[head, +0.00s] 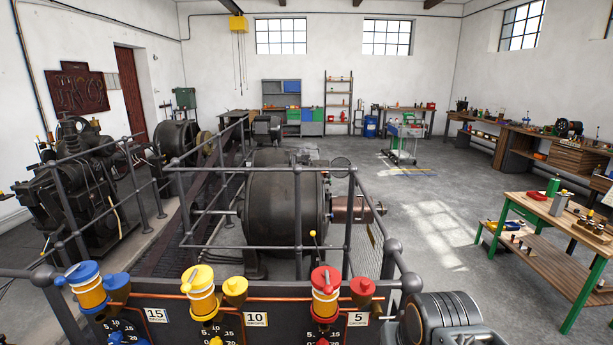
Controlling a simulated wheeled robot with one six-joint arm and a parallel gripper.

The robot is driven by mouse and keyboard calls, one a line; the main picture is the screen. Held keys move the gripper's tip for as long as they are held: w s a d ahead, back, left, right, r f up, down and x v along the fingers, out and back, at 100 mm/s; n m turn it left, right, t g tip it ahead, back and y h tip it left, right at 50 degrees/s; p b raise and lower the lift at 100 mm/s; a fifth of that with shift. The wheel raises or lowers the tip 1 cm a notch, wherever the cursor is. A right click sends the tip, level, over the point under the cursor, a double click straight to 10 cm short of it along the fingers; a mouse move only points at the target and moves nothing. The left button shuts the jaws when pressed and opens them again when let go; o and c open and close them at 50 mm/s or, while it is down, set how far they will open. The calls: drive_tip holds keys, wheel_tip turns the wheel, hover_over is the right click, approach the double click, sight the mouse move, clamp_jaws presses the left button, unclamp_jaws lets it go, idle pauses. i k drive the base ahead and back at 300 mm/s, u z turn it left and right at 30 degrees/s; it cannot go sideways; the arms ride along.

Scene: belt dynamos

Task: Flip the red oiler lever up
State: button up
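The red oiler (325,279) stands at the bottom centre of the head view, the rightmost of three on a dark panel (280,292). It has a red cap over a pale band and an amber body. A small red-topped cup (362,287) sits beside it on the right. The red oiler's lever is too small to make out clearly, so I cannot tell its position. My gripper is not in view. A dark ribbed part at the bottom right, apart from the red oiler, looks like my arm.
A yellow oiler (200,282) and a blue oiler (84,276) stand left of the red one. Grey railings (240,247) rise behind the panel, around a large dark dynamo (272,212). A wooden workbench (550,222) stands at the right. Floor is open between them.

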sight(328, 289)
drive_tip(key=u, duration=0.35)
drive_tip(key=k, duration=0.45)
drive_tip(key=u, duration=1.05)
drive_tip(key=k, duration=0.95)
drive_tip(key=z, duration=0.1)
drive_tip(key=i, duration=0.9)
drive_tip(key=z, duration=0.3)
